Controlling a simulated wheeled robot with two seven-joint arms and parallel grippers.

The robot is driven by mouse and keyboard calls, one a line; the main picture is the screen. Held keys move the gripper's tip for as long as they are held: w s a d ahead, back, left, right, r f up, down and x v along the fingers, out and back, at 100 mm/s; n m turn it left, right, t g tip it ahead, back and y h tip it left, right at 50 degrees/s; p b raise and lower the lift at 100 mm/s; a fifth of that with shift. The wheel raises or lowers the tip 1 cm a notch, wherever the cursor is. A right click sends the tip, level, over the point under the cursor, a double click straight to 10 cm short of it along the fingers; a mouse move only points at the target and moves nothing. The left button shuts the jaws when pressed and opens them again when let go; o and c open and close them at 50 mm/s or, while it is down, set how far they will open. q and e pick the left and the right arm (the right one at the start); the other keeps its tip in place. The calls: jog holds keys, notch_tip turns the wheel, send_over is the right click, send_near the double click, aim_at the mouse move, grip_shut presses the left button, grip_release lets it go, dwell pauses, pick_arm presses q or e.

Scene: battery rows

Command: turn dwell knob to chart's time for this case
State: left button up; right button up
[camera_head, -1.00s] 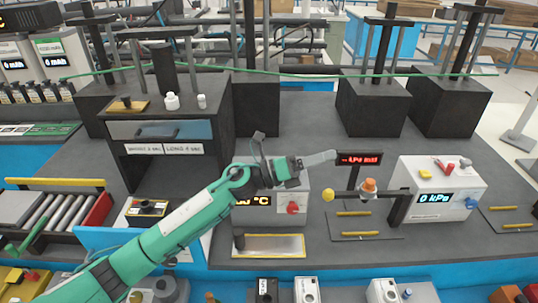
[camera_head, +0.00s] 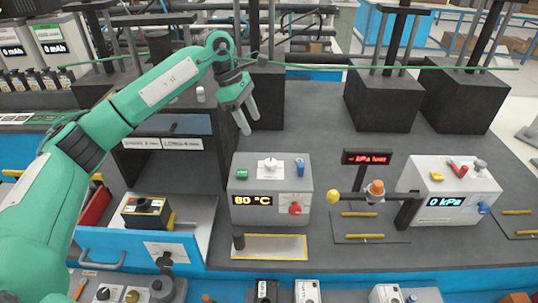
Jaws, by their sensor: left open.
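My left gripper (camera_head: 249,124) hangs in the air with its two grey fingers apart and pointing down. It is empty, above and behind the grey control box. The grey control box (camera_head: 238,183) has a lit display reading 80 °C (camera_head: 252,200). A red knob (camera_head: 295,209) sits on a pale dial plate at its front right. A white knob (camera_head: 268,164) on a pale plate, a green part (camera_head: 242,174) and a blue part (camera_head: 300,167) stand on its top. I cannot read which knob is marked dwell, and no readable time chart shows. My right gripper is not in view.
A blue-fronted drawer (camera_head: 120,238) stands open at the left, with a dark yellow-trimmed box (camera_head: 145,207) inside. A yellow-edged plate (camera_head: 270,246) lies before the control box. A 0 kPa box (camera_head: 470,181) and red sign (camera_head: 367,157) stand right. Black towers line the back.

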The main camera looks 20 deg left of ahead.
aim_at(270, 161)
pick_arm(q)
jog(key=p+x, duration=0.4)
jog(key=x, duration=0.9)
jog(key=shift+d+f, duration=0.15)
jog(key=shift+d, duration=0.05)
jog(key=c, duration=1)
jog(key=shift+o, duration=0.2)
